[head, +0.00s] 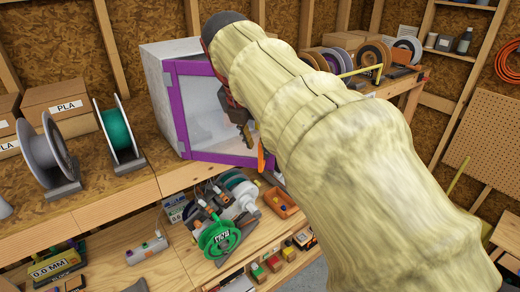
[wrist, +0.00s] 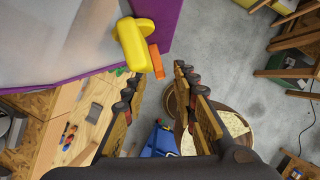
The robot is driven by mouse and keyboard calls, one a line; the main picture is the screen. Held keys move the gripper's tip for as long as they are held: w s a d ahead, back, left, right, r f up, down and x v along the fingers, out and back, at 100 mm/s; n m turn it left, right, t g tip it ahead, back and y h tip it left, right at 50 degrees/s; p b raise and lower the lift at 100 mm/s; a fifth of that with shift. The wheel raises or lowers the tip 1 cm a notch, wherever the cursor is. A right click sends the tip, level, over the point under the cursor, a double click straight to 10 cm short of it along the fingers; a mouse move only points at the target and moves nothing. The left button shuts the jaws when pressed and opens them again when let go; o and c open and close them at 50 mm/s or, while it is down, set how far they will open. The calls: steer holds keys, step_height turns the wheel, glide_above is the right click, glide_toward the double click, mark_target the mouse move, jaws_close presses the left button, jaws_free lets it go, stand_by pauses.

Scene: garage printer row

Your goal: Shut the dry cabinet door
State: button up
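The dry cabinet (head: 160,95) is a pale box on the bench. Its purple-framed clear door (head: 183,110) stands at the front, its right part hidden behind my arm. In the wrist view the door (wrist: 95,82) reaches out over the floor, so it appears ajar; the exact angle is unclear. A yellow handle (wrist: 130,42) sits at the door's edge, with an orange piece (wrist: 156,62) beside it. My gripper (wrist: 157,76) is open and empty, its fingertips just short of the orange piece. In the head view my gripper (head: 248,135) is in front of the door, partly hidden.
Spools (head: 118,130) and PLA boxes (head: 58,100) stand on the bench left of the cabinet. The lower shelf holds a green spool (head: 219,240) and small bins. A round stool (wrist: 225,120) and a blue object (wrist: 160,140) show below my gripper.

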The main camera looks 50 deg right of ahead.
steer(key=v, duration=0.8)
stand_by(0.4)
steer(key=w+a+f+m+t+y+b, duration=0.15)
steer(key=a+f+m+b, duration=0.25)
steer(key=f+m, duration=0.6)
steer(key=w+a+f+m+t+b, duration=0.2)
steer(key=w+a+f+m+b, duration=0.15)
steer(key=f+m, duration=0.7)
steer(key=s+a+f+y+b, duration=0.1)
steer(key=a+f+b, duration=0.4)
steer(key=f, duration=0.6)
steer(key=s+a+f+y+b, duration=0.1)
steer(key=s+a+f+b, duration=0.2)
steer(key=f+b, duration=0.6)
steer(key=s+a+f+t+y+b, duration=0.1)
steer(key=s+a+f+b, duration=0.2)
steer(key=a+f+b, duration=0.4)
step_height(320, 180, down, 6)
steer(key=shift+a+f+b, duration=0.15)
steer(key=shift+f+b, duration=0.1)
steer(key=shift+b, duration=0.2)
steer(key=shift+a+f, duration=0.2)
steer(key=shift+f, duration=0.05)
steer(key=shift+c, duration=0.8)
steer(key=shift+r, duration=0.15)
steer(key=c, duration=0.4)
